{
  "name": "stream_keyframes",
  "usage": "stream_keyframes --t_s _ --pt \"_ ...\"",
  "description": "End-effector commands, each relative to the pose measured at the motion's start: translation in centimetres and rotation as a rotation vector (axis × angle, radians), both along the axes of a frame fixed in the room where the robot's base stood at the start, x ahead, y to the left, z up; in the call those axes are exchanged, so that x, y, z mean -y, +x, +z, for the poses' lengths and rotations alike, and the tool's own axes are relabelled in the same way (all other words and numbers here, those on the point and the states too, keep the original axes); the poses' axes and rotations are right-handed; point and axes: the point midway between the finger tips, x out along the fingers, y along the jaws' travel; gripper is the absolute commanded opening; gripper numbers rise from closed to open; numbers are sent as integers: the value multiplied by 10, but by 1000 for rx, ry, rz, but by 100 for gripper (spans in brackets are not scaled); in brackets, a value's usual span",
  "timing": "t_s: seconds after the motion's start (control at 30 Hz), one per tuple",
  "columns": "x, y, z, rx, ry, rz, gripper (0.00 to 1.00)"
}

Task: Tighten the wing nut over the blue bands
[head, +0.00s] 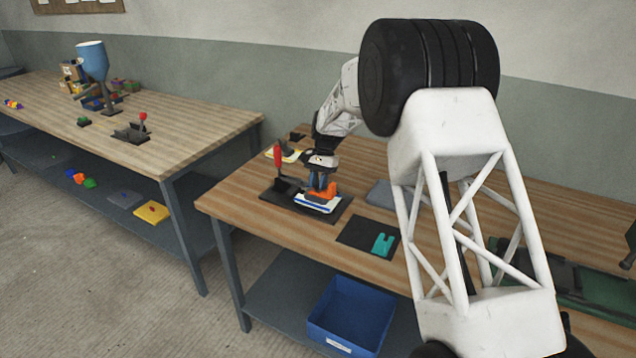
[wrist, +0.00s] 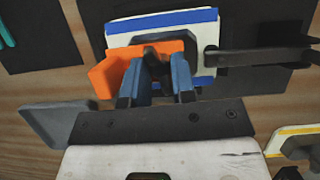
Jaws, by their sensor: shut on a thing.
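The white mould with blue bands (head: 318,204) lies on a black base plate; in the wrist view its upper blue band (wrist: 165,20) runs along the far edge. An orange piece (head: 324,193) lies across the mould and also shows in the wrist view (wrist: 112,75). My gripper (head: 318,186) points down over the mould.
A red-handled clamp (head: 278,160) stands left of the mould; its dark arm (wrist: 255,56) reaches the mould's edge. A yellow-banded mould (head: 285,154) is behind. A grey block (head: 381,194) and a teal part (head: 382,243) on a black mat lie to the right.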

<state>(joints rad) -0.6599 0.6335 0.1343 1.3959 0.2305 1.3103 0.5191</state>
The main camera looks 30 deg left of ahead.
Motion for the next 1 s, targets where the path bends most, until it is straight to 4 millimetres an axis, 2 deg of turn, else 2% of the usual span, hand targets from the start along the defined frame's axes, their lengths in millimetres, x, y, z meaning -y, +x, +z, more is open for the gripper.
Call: stream_keyframes --t_s 0.3,0.67,0.7,0.8,0.87,1.0 --pt "1 1 1 1 2 -228 1" --pt "1 1 1 1 2 -253 1" --pt "1 1 1 1 2 -253 29" --pt "1 1 1 1 2 -253 44" --pt "1 1 1 1 1 -252 50" --pt "1 0 1 0 1 -252 50"
